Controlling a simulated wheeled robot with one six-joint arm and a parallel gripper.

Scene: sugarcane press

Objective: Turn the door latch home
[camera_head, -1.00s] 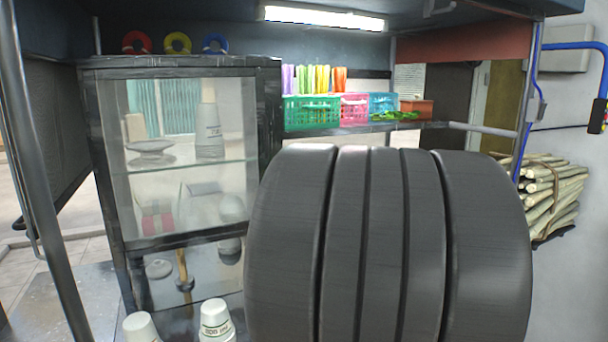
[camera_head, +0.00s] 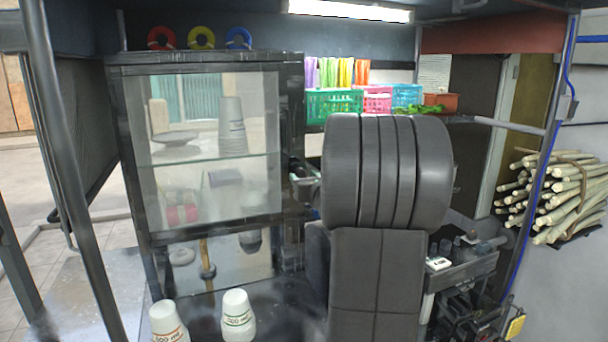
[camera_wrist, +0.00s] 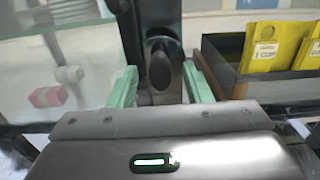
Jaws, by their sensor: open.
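The glass-fronted cabinet (camera_head: 212,160) with a dark frame stands at the left in the head view. In the wrist view, a dark oval latch knob (camera_wrist: 160,66) sits on the cabinet's dark upright post (camera_wrist: 134,32). My gripper (camera_wrist: 160,88) is open, with one pale green finger on each side of the latch. I cannot tell whether either finger touches it.
Yellow packets (camera_wrist: 272,48) stand in a dark tray just right of my fingers. Two stacks of white cups (camera_head: 238,314) stand in front of the cabinet. Coloured baskets (camera_head: 334,104) sit on a shelf behind my arm, and sugarcane stalks (camera_head: 556,195) are at the right.

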